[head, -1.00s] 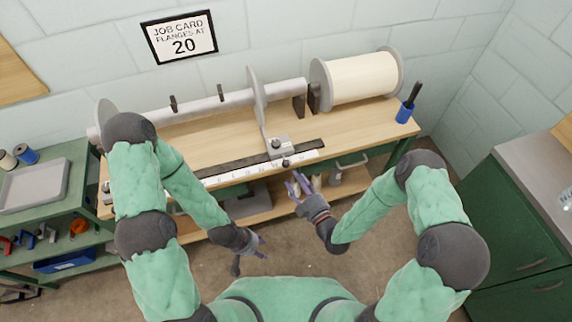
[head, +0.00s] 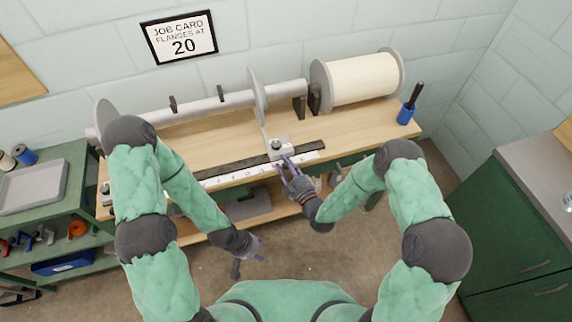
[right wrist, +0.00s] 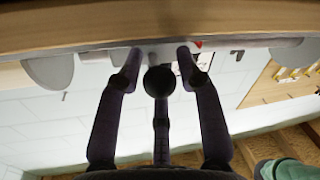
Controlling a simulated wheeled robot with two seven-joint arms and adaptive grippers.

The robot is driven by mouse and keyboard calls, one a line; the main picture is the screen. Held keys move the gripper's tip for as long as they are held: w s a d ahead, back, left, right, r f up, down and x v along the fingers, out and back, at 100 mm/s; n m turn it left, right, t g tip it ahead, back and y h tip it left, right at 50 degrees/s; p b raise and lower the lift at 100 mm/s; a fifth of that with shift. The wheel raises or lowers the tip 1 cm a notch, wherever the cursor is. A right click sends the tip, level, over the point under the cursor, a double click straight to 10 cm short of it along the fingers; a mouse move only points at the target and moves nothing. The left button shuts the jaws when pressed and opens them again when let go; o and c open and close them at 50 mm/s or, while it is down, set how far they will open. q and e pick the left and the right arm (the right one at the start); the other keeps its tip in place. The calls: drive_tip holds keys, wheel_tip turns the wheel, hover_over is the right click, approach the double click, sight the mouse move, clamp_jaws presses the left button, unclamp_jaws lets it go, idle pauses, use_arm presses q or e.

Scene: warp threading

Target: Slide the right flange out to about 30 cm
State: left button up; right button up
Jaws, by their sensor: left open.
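The right flange (head: 257,90) is a grey upright disc on the long shaft. Its arm runs down to a clamp block with a knob (head: 278,147) on the ruled rail (head: 232,174) at the bench's front edge. My right gripper (head: 286,163) is just in front of that block. In the right wrist view its fingers (right wrist: 158,62) stand apart on either side of a round black knob (right wrist: 159,82), with gaps showing. The left flange (head: 104,112) is partly hidden behind my left arm. My left gripper (head: 256,250) is open and empty, low in front of the bench.
A job card (head: 181,37) on the wall reads flanges at 20. A large cream spool (head: 362,78) and a blue cup (head: 405,114) stand at the bench's right. Green shelving (head: 35,190) is at left, a green cabinet (head: 520,225) at right.

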sight(316, 157)
clamp_jaws()
drive_tip(key=w+d+b, duration=0.1)
drive_tip(key=d, duration=0.2)
drive_tip(key=w+d+b, duration=0.1)
drive_tip(key=d, duration=0.3)
drive_tip(key=w+d+b, duration=0.1)
drive_tip(key=d+b, duration=0.1)
drive_tip(key=d, duration=0.1)
drive_tip(key=shift+w+d, duration=0.2)
drive_tip(key=shift+d, duration=0.15)
drive_tip(key=o, duration=0.6)
unclamp_jaws()
drive_tip(key=shift+a, duration=0.1)
drive_tip(key=shift+o, duration=0.2)
drive_tip(key=v, duration=1.2)
